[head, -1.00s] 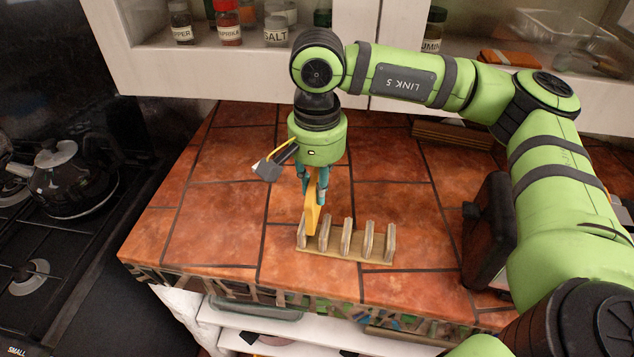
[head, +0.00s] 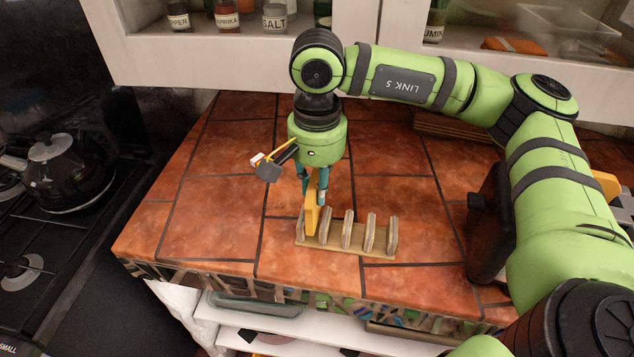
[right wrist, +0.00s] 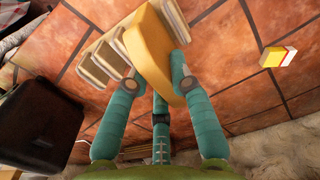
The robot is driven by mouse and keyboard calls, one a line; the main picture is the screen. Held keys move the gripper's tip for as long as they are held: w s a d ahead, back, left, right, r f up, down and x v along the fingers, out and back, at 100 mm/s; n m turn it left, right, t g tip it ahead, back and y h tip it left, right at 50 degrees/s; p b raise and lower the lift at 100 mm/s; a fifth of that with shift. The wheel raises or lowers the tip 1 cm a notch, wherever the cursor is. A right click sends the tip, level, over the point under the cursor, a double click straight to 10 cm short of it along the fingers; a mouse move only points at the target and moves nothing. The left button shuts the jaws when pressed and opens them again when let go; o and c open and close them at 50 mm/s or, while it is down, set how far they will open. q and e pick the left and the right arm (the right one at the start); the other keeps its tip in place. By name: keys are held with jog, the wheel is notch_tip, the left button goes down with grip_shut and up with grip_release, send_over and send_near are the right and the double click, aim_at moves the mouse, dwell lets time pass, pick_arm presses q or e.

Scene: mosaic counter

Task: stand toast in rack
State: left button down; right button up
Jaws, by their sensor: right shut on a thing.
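My right gripper (head: 313,188) points down and is shut on a yellow-tan slice of toast (head: 311,217), held upright. The wooden toast rack (head: 345,248), with several upright dividers, stands on the tiled counter below. The toast's lower end is at the rack's leftmost slot in the head view; I cannot tell whether it touches the base. In the right wrist view the toast (right wrist: 152,50) sits between the teal fingers (right wrist: 150,85) and hides part of the rack (right wrist: 103,58). The rack's other slots look empty. My left gripper is not in view.
A black boxy appliance (head: 488,225) stands right of the rack, partly behind my arm. A yellow-and-white block (right wrist: 277,57) lies on the counter. A stove with a black kettle (head: 65,175) is at the left. Shelves with jars are behind. The counter left of the rack is clear.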

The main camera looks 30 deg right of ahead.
jog(key=shift+f+b, duration=0.95)
jog(key=shift+f, duration=0.15)
jog(key=o, duration=0.5)
dwell(0.3)
jog(key=o, duration=0.6)
notch_tip(320, 180, up, 12)
jog(key=shift+r, duration=0.1)
dwell(0.6)
